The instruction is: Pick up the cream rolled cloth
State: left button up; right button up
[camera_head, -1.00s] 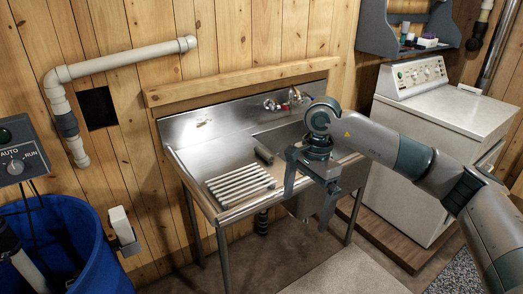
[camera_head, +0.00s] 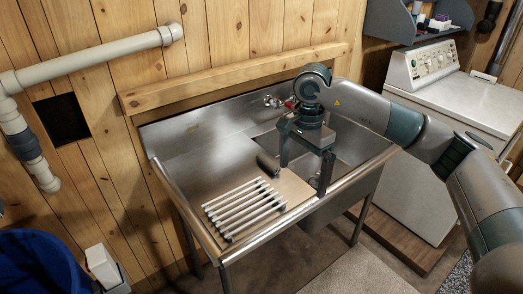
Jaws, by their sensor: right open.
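A small dark grey roll-shaped thing (camera_head: 268,163) lies on the steel sink unit, just left of my right gripper. It looks darker than cream, so I cannot tell whether it is the rolled cloth. No clearly cream roll shows elsewhere. My right gripper (camera_head: 305,174) is open, pointing down over the sink unit. Its left finger is close to the roll in the picture, and its right finger is near the basin edge. Nothing shows between the fingers. My left gripper is out of view.
A white slatted rack (camera_head: 243,207) lies on the drainboard. The steel sink (camera_head: 190,160) has a basin at right and a tap (camera_head: 285,101) behind. A white washing machine (camera_head: 440,110) stands at right, a blue bin (camera_head: 35,265) at lower left.

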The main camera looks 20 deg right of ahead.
aim_at(262, 158)
jog(key=i, duration=0.95)
